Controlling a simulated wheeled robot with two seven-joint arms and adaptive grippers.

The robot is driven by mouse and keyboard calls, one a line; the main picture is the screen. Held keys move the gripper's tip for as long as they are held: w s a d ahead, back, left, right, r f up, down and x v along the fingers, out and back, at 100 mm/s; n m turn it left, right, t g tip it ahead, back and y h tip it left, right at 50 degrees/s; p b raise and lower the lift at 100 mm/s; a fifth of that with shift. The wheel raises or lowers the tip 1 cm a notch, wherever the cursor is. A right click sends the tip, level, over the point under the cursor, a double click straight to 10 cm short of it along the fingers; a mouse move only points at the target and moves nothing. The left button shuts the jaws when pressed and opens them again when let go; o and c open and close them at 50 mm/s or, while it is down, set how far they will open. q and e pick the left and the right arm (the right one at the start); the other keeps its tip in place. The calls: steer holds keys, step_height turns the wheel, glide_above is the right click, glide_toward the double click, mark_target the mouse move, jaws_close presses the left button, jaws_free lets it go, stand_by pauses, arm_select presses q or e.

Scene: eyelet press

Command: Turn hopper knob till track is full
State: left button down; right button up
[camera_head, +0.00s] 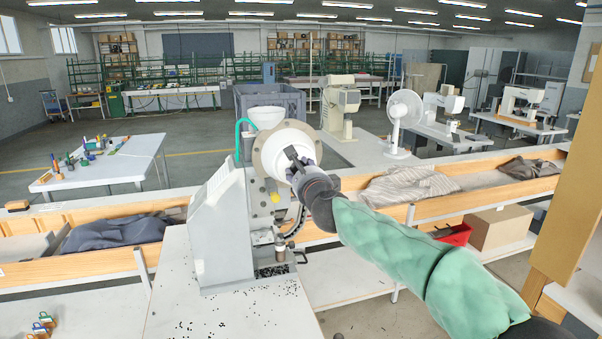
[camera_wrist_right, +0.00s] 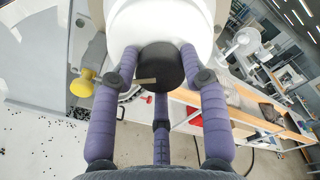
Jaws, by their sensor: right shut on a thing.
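The eyelet press (camera_head: 222,230) stands on a white table, with a white round hopper (camera_head: 285,148) at its top right. The black hopper knob (camera_wrist_right: 160,68) shows in the right wrist view, in front of the white hopper drum. My right gripper (camera_wrist_right: 158,75) has its purple fingers closed around the knob. In the head view my right gripper (camera_head: 300,165) is at the hopper face and largely hides the knob. A dark curved track (camera_head: 297,222) runs down from the hopper; how full it is cannot be told. My left gripper is not in view.
Small black eyelets (camera_head: 240,312) lie scattered over the white table around the press. A yellow knob (camera_wrist_right: 82,83) sticks out of the press beside my right gripper. Wooden troughs with cloth (camera_head: 118,232) run behind the table. A white fan (camera_head: 404,115) stands farther back.

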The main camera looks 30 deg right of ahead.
steer(key=o, duration=1.1)
steer(key=shift+o, duration=0.2)
steer(key=v, duration=1.2)
